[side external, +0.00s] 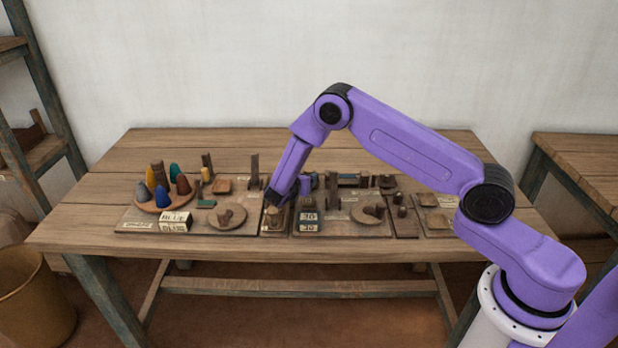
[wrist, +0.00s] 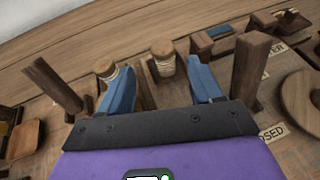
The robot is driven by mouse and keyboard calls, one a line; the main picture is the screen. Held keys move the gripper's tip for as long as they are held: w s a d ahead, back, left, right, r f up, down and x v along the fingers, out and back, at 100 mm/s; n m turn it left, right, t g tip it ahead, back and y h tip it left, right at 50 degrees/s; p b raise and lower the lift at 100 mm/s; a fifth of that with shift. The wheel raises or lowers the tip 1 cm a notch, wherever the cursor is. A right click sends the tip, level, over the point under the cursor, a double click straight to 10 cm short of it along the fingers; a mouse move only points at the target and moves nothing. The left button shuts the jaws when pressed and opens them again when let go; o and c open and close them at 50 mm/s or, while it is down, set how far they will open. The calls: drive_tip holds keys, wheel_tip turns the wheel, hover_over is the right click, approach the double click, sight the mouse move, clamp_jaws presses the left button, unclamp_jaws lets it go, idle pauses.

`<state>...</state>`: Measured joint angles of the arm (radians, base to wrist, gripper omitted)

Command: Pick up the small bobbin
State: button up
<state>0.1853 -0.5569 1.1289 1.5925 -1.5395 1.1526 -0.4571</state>
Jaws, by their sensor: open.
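In the wrist view, my gripper (wrist: 160,68) is open, with its two blue fingers spread apart. A wooden bobbin wound with pale thread (wrist: 163,62) stands upright in the gap between the fingertips, seemingly just beyond them. A second thread-wound bobbin (wrist: 107,71) stands to the left, partly hidden by the left finger. I cannot tell for sure which is the small bobbin. In the side view, my gripper (side external: 273,198) is low over the middle of the table boards, and the bobbins there are too small or hidden to make out clearly.
Upright wooden posts (wrist: 52,84) and (wrist: 248,72) stand on both sides of my gripper. On the wooden table (side external: 90,225), a round tray of coloured cones (side external: 165,201) is at left, and a block marked 30 (side external: 308,217) is close right. The table's back is clear.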

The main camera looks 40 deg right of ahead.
drive_tip(key=shift+x, duration=1.2)
drive_tip(key=shift+s+x, duration=0.15)
drive_tip(key=shift+x, duration=1.1)
drive_tip(key=shift+s+x, duration=0.15)
drive_tip(key=shift+x, duration=1.15)
drive_tip(key=shift+d+f, duration=0.1)
drive_tip(key=c, duration=1.1)
